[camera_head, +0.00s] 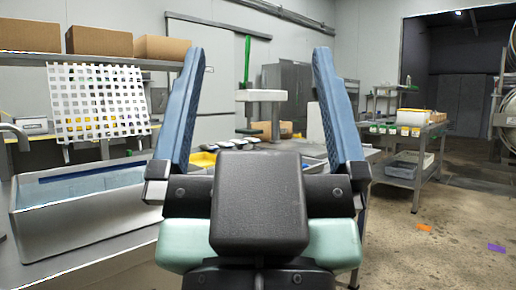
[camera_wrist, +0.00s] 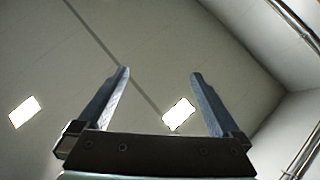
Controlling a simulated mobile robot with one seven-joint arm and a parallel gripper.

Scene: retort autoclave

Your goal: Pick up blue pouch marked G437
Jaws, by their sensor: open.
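My gripper (camera_head: 257,52) points upward in the middle of the head view, with its two blue fingers wide apart and nothing between them. In the wrist view my gripper (camera_wrist: 160,73) is also open and empty, facing the ceiling with its light panels. I cannot make out a blue pouch or the marking G437 in either view. My gripper and wrist hide part of the tables behind them.
A metal basin (camera_head: 75,222) with a bluish inside stands on the left bench. Cardboard boxes (camera_head: 98,41) sit on a shelf above a white perforated panel (camera_head: 98,101). A metal shelf table (camera_head: 405,168) stands at right. An orange piece (camera_head: 424,227) and a purple piece (camera_head: 497,247) lie on the floor.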

